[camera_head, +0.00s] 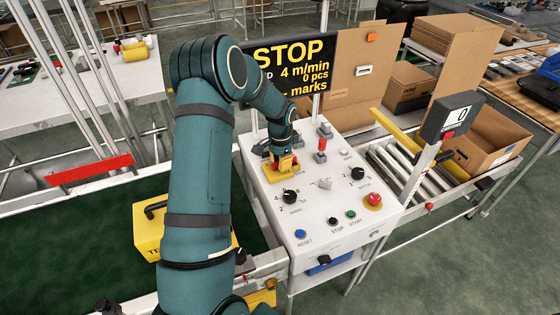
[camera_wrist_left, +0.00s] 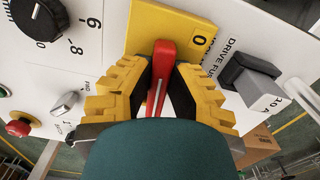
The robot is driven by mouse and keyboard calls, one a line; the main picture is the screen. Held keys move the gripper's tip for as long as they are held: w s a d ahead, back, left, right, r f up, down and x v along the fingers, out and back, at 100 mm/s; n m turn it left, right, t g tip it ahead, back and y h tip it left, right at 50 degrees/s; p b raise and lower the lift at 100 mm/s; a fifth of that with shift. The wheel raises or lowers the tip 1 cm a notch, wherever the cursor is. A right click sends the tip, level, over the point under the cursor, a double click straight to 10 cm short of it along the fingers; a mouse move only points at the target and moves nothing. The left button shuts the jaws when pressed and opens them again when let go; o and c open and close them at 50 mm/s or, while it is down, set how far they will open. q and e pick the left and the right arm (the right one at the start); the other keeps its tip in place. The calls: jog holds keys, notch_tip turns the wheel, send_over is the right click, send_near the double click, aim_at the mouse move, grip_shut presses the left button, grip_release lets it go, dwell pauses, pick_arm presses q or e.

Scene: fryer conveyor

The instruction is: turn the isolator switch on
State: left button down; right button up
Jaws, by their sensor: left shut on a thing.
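The isolator switch has a red handle (camera_wrist_left: 161,75) with a white line, on a yellow plate (camera_wrist_left: 185,22). A "0" mark shows on the plate beside the handle's upper end in the left wrist view. In the head view the yellow plate (camera_head: 272,175) sits at the panel's left side, mostly under my gripper. My left gripper (camera_head: 285,161) points down at the switch, its yellow fingers on either side of the handle and shut on it. Its lower part is hidden by the gripper body. My right gripper is not in view.
The white control panel (camera_head: 325,215) carries black knobs, a red emergency button (camera_head: 373,201), several small buttons and a red-handled lever (camera_head: 321,148). A grey fuse block (camera_wrist_left: 248,75) stands close to the switch. The display (camera_head: 290,62) behind reads STOP. A yellow box (camera_head: 150,232) sits on the green belt.

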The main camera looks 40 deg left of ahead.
pick_arm(q)
jog(key=shift+s+d+f+m, duration=0.1)
jog(key=shift+m, duration=0.5)
jog(key=c, duration=0.9)
grip_release()
notch_tip(320, 180, up, 12)
